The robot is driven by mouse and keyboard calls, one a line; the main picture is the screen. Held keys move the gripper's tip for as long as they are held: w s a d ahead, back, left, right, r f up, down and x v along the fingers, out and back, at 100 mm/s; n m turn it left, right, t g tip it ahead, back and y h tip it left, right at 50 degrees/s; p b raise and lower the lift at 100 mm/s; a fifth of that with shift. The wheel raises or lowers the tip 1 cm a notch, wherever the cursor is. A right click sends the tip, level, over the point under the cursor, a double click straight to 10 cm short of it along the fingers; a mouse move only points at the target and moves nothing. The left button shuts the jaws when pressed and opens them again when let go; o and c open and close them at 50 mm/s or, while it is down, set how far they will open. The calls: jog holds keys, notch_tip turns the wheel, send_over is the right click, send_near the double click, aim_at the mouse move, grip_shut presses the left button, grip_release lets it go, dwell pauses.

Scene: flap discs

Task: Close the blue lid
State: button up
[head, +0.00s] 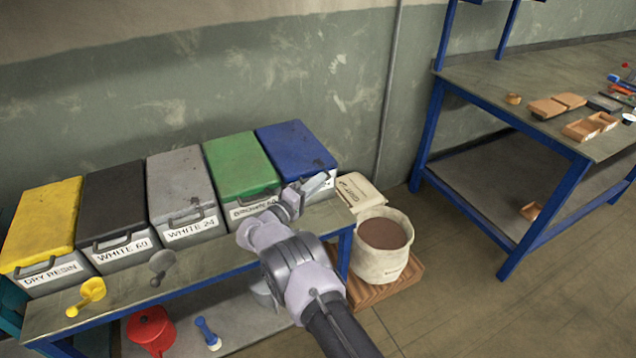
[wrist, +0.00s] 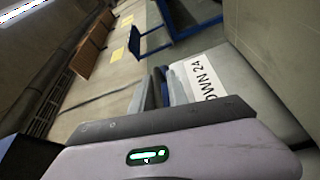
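The blue lid (head: 294,147) is on the rightmost bin of the row in the head view. It looks down and flat on its bin, roughly level with the lids beside it. My gripper (head: 318,184) is at the front of this bin, just below the lid's front edge, and hides part of the front and handle area. In the wrist view the fingers (wrist: 168,88) are close beside a light bin front with a label (wrist: 206,78) reading "OWN 24". Whether the fingers touch or hold anything cannot be told.
Green (head: 240,165), grey (head: 180,187), black (head: 115,204) and yellow (head: 43,222) lids cover the neighbouring bins. Scoops (head: 90,292) lie on the bench front. A grit sack (head: 383,255) stands right of the bench. A blue-framed workbench (head: 540,95) is at the right, with open floor before it.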

jog(key=p+v, duration=0.3)
jog(key=v, duration=1.4)
jog(key=shift+p, duration=0.3)
jog(key=shift+a, duration=0.1)
